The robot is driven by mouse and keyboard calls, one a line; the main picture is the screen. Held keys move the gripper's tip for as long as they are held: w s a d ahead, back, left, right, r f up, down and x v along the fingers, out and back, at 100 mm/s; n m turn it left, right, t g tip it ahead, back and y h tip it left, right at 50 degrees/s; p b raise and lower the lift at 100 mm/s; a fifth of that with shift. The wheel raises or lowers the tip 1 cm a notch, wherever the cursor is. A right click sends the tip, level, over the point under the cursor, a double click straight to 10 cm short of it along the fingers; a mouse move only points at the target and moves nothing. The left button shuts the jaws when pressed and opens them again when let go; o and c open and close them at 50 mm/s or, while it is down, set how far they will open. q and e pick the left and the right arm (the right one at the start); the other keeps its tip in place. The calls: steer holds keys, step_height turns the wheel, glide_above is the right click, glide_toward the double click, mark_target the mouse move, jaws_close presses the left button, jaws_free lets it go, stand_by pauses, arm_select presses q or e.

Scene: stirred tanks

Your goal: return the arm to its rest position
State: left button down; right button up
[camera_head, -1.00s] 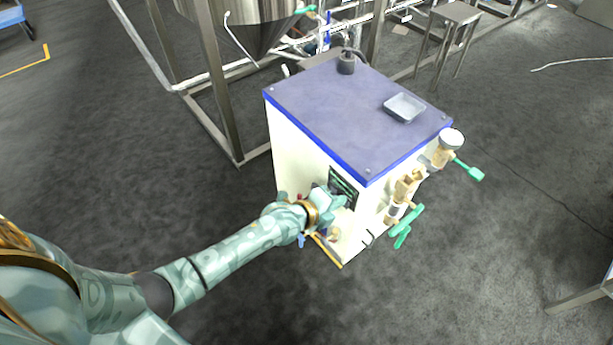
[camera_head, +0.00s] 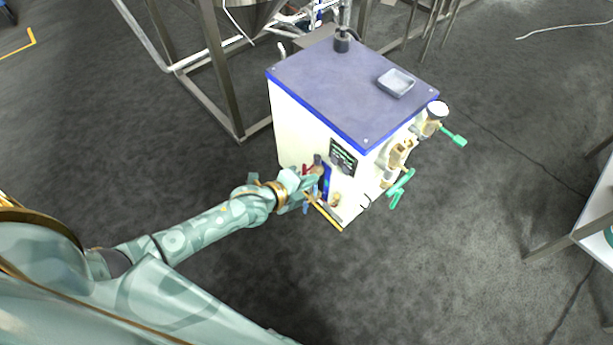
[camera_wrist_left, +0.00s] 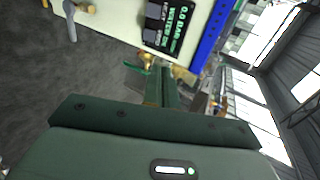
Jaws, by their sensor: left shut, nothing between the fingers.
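My left arm (camera_head: 215,222) reaches in from the lower left. Its gripper (camera_head: 312,186) is in front of the white cabinet's (camera_head: 300,130) panel side, below and left of the small dark display (camera_head: 343,156). I cannot tell how wide the gap to the panel is. In the left wrist view the fingers (camera_wrist_left: 168,88) are together and empty, with the lit green display (camera_wrist_left: 170,24) beyond them. My right gripper is in neither view.
The cabinet has a blue-edged top with a clear tray (camera_head: 396,82). Green-handled valves (camera_head: 400,188) stick out on its right side. A metal tank frame (camera_head: 222,80) stands behind left. A white table (camera_head: 598,215) is at right. The floor at lower right is clear.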

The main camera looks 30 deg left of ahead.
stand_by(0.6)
